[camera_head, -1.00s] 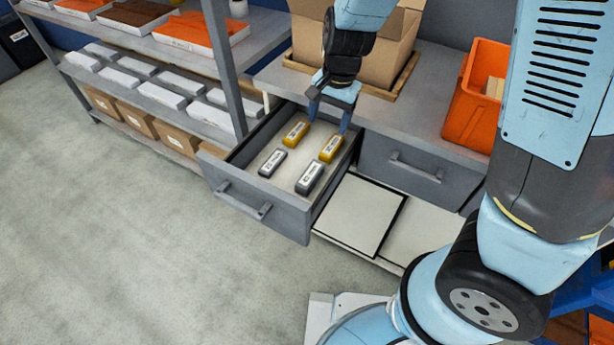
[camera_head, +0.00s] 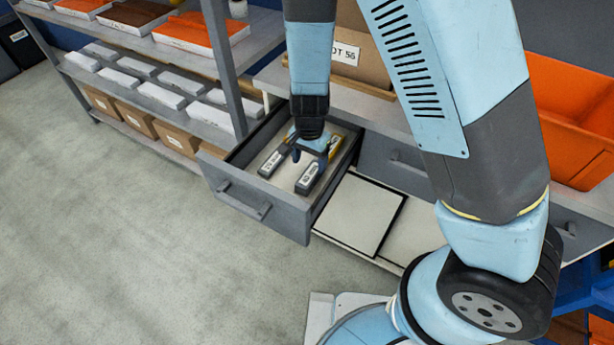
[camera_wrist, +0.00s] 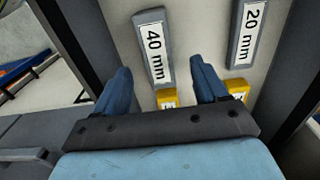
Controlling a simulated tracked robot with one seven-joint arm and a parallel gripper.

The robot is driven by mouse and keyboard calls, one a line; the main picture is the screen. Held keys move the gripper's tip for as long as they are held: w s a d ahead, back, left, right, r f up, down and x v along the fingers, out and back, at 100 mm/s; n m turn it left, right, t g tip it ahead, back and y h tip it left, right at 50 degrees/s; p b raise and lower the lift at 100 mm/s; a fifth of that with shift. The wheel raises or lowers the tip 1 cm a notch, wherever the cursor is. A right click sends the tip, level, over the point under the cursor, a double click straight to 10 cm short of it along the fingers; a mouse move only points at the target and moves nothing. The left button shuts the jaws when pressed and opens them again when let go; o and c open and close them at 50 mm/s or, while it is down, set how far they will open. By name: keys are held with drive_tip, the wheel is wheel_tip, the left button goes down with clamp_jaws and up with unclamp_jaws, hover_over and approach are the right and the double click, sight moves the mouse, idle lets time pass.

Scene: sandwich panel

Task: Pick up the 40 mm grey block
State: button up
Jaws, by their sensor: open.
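The 40 mm grey block (camera_head: 309,178) lies in the open drawer (camera_head: 262,207), at the front right in the head view. In the wrist view it is the left grey block (camera_wrist: 154,48), with its "40 mm" label facing up. My gripper (camera_head: 310,158) is open and empty above the drawer, just behind this block in the head view. In the wrist view the block's near end shows between the blue fingertips (camera_wrist: 160,67), which look apart from it. I cannot tell the exact height left.
A 20 mm grey block (camera_head: 272,163) lies to the left. Two yellow blocks, one near the gripper (camera_wrist: 167,98) and one farther right (camera_wrist: 238,88), are partly hidden by my gripper. The drawer walls surround them. An orange bin (camera_head: 575,130) stands on the counter at right.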

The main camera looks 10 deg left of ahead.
sight(310, 173)
drive_tip(key=shift+w+d+f, duration=0.1)
drive_tip(key=shift+d+f, duration=0.05)
drive_tip(key=shift+f, duration=3.1)
drive_tip(key=c, duration=1.2)
drive_tip(key=shift+o, duration=0.2)
drive_tip(key=shift+r, duration=0.1)
